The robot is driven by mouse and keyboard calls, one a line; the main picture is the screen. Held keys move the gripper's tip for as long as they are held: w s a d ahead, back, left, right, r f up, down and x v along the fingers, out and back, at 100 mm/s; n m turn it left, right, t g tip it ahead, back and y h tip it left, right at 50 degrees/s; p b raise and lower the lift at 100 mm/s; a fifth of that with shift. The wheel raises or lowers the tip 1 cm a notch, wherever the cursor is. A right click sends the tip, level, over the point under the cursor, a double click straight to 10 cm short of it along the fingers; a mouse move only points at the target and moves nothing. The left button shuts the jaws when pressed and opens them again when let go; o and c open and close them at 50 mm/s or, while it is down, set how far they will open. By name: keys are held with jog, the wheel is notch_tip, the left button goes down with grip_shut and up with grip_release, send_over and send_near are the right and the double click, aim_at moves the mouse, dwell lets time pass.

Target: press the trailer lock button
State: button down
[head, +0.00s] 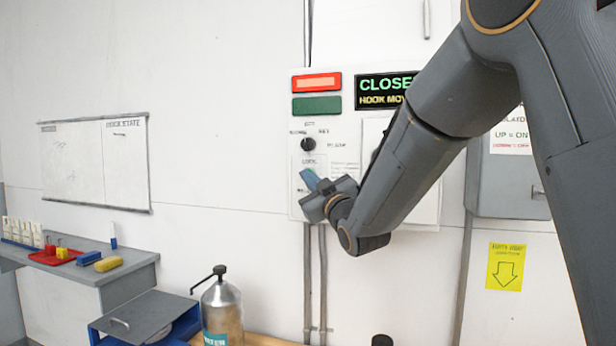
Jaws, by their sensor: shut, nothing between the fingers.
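The control panel (350,180) is a white plate on the wall, partly hidden behind my arm. Below its black rotary knob (308,144) is a small labelled plate with a green button (310,172), which I take to be the lock button. The display (385,92) reads "CLOSE" and "HOOK MOV", cut off by my arm.
A red lamp (316,83), lit, sits above a dark green lamp (316,105) on the panel. A grey box (505,180) is on the wall at right. A metal canister (222,310) stands below left. A shelf (120,268) with small items is at far left.

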jog(key=shift+s+a, duration=0.3)
jog(key=shift+s, duration=0.5)
jog(key=s, duration=0.1)
jog(key=s+a, duration=0.1)
jog(key=s, duration=0.2)
jog(key=shift+s+a+b, duration=0.35)
jog(key=shift+b, duration=0.05)
dwell(0.3)
